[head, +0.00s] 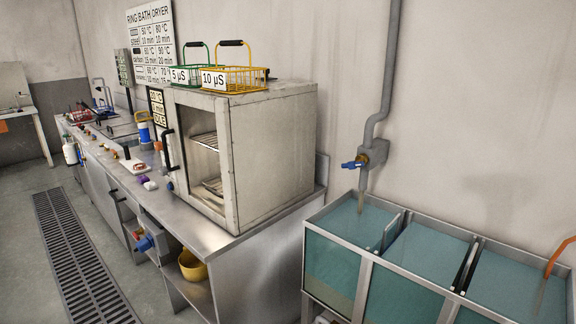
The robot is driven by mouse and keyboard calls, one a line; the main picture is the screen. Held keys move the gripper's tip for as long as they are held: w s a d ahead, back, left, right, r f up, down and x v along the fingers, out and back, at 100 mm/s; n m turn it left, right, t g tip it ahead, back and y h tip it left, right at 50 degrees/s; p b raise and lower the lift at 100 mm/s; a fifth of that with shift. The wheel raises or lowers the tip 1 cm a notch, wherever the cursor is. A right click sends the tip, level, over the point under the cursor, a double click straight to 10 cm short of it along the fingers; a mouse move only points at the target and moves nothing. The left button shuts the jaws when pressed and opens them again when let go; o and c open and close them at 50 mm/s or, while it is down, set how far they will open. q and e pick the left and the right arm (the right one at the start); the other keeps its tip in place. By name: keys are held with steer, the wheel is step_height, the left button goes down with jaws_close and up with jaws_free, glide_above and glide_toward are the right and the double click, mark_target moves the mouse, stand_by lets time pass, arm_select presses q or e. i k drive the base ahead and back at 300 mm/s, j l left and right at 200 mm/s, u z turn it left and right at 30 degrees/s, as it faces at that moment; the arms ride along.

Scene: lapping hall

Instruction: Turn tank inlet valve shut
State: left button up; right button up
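The tank inlet valve (372,153) is a grey body on the wall pipe (385,70), above the left end of the tank (361,262). Its blue handle (353,163) points left, out from the body, with a small orange-brown part beside it. A short spout runs down from the valve toward the left compartment; I cannot tell whether water flows from it. The tank has several framed compartments with teal liquid. Neither of my grippers is in view.
A steel counter (262,252) with a ring bath dryer (265,150) stands left of the tank. Green (197,68) and yellow (238,75) wire baskets sit on the dryer. An orange hose (555,255) hangs at the tank's right. A drain grate (80,260) crosses the left floor.

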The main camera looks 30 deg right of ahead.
mark_target(352, 164)
steer(key=i+z, duration=0.2)
steer(key=z, duration=1.2)
